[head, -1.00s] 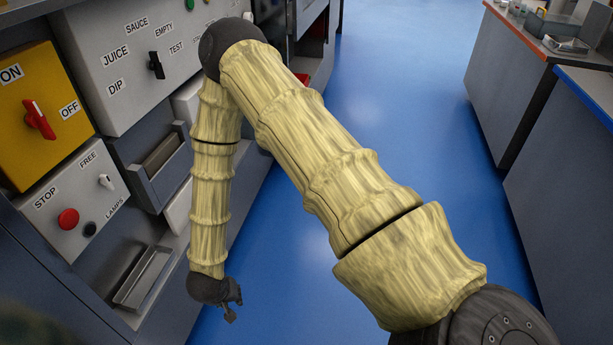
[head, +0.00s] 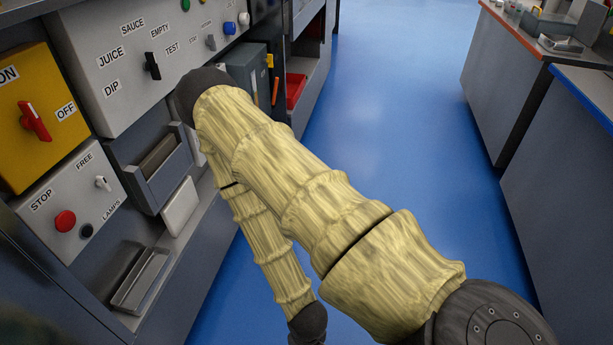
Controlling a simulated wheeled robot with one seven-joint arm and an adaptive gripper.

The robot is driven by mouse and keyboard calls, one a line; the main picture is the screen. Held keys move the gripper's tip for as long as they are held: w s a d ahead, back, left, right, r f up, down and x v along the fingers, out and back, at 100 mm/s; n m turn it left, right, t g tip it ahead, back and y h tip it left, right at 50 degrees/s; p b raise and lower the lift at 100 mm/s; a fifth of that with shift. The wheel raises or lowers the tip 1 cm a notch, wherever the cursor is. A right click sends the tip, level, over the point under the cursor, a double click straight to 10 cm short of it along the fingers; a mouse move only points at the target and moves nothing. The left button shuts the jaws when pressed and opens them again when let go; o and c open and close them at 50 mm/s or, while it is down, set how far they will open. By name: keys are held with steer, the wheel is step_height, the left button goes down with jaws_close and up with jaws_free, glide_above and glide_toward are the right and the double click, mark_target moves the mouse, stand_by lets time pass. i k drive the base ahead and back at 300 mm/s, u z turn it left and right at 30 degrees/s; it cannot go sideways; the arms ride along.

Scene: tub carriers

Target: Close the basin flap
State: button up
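The cabinet front has a grey tilted-out bin (head: 163,180) with an open top. A pale plain panel (head: 181,206) sits right of and below it. Lower down, a grey shallow tray-like flap (head: 130,297) stands open, tilted out from a dark recess. No label shows which of these is the basin flap. My gripper (head: 306,339) hangs at the bottom edge of the head view, to the right of the open flap and apart from it, over the blue floor. Only its dark wrist end shows; the fingers are cut off by the frame.
A yellow ON/OFF box (head: 38,120), a grey selector panel (head: 118,70) and a STOP/FREE panel (head: 75,200) line the left. A red bin (head: 296,90) sits further back. Counters (head: 520,90) stand right. The blue floor (head: 400,110) between is clear.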

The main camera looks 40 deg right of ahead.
mark_target(594, 13)
steer(key=z, duration=2.65)
